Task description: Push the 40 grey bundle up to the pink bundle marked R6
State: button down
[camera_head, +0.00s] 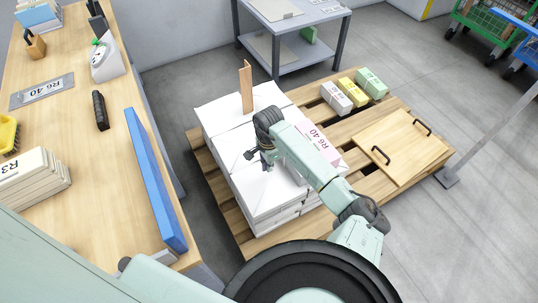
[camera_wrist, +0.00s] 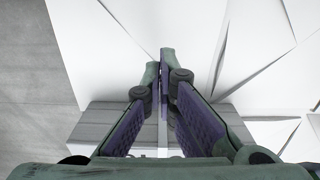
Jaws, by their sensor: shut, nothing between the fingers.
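My gripper (camera_head: 262,160) is over the white paper stacks on the pallet, its fingers pointing down. In the wrist view the fingers (camera_wrist: 160,70) are shut and empty. A pale pink bundle (camera_head: 322,146) printed "R6 40" lies right of my gripper, partly hidden by my arm. A grey layered block (camera_wrist: 95,130) shows behind the fingers in the wrist view. I cannot tell whether it is the grey bundle or a stack's side, nor whether the fingers touch it. No grey bundle shows clearly near my gripper in the head view; my arm may hide it.
The wooden pallet (camera_head: 240,232) holds the white stacks (camera_head: 222,118), an upright brown board (camera_head: 246,88), small greyish (camera_head: 336,98), yellow (camera_head: 353,92) and green (camera_head: 371,84) bundles, and a handled wooden board (camera_head: 405,145). A workbench (camera_head: 80,130) stands left.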

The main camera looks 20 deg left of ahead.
jog(key=w+d, duration=0.2)
jog(key=shift+w+p, duration=0.35)
jog(key=shift+p, duration=0.05)
jog(key=shift+w+d, duration=0.2)
jog(key=shift+w, duration=0.05)
jog(key=shift+w+d+f+b, duration=0.1)
jog(key=shift+w+d+b, duration=0.3)
jog(key=shift+w+d, duration=0.3)
jog(key=shift+w+d+b, duration=0.35)
jog(key=shift+w+d, duration=0.15)
jog(key=shift+w, duration=0.4)
